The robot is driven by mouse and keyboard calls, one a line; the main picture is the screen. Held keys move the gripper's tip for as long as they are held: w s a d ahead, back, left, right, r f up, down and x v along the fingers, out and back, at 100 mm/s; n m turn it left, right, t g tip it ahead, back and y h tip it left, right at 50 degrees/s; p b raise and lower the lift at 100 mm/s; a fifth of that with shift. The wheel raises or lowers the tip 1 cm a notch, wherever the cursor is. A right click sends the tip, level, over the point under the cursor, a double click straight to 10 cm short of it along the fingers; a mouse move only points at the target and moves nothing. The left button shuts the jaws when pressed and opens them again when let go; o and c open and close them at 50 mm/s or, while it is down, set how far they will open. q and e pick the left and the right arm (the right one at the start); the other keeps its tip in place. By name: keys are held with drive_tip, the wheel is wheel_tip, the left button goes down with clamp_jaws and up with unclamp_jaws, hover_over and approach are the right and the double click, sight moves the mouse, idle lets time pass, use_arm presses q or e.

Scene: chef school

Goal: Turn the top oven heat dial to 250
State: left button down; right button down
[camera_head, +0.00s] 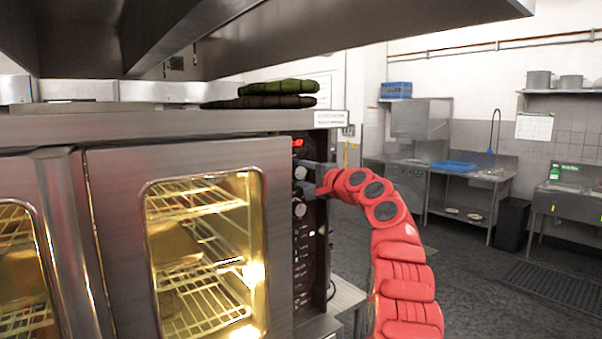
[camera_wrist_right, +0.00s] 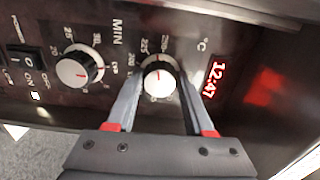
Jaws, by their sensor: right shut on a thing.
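The top oven heat dial (camera_wrist_right: 160,80) is a round knob with a silver face and black rim, marked °C, on the dark control panel. The numbers 200, 225 and 250 show around it; I cannot read its exact setting. My right gripper (camera_wrist_right: 161,84) is shut on this dial, one finger on each side. In the head view the dial (camera_head: 300,172) is at the top of the panel, below a red display, with the right gripper (camera_head: 307,180) at it. The oven (camera_head: 110,165) is steel with lit windows. My left gripper is out of view.
A second dial (camera_wrist_right: 80,70), marked MIN, sits beside the heat dial, with a power switch (camera_wrist_right: 25,58) beyond. The red display (camera_wrist_right: 215,79) reads 12:47. Folded cloths (camera_head: 275,95) lie on the oven top, under a steel hood (camera_head: 370,20). The floor to the right is open.

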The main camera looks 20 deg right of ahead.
drive_tip(key=shift+m+p, duration=0.3)
drive_tip(key=shift+m, duration=1)
drive_tip(key=shift+c, duration=1.4)
unclamp_jaws()
